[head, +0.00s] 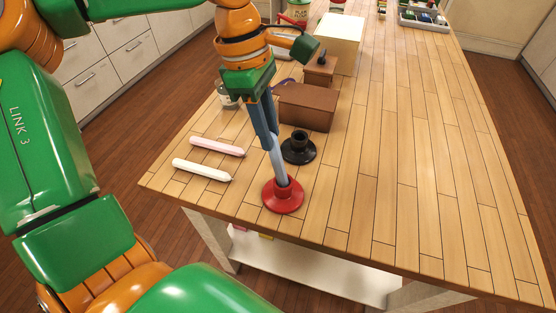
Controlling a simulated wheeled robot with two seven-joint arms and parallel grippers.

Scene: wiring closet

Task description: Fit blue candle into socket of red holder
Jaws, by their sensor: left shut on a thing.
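The blue candle (279,166) is pale blue and slightly tilted. My left gripper (272,142) points down and is shut on its upper part. The candle's lower end meets the socket of the red holder (283,199), a round red base near the table's front edge. From this angle I cannot tell how deep the candle sits in the socket. My right gripper is not in view.
A black holder (298,150) stands just behind the red one. A pink candle (217,147) and a white candle (201,170) lie at left. A brown box (307,107) and a glass jar (228,98) stand behind. The wooden table (410,180) is clear at right.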

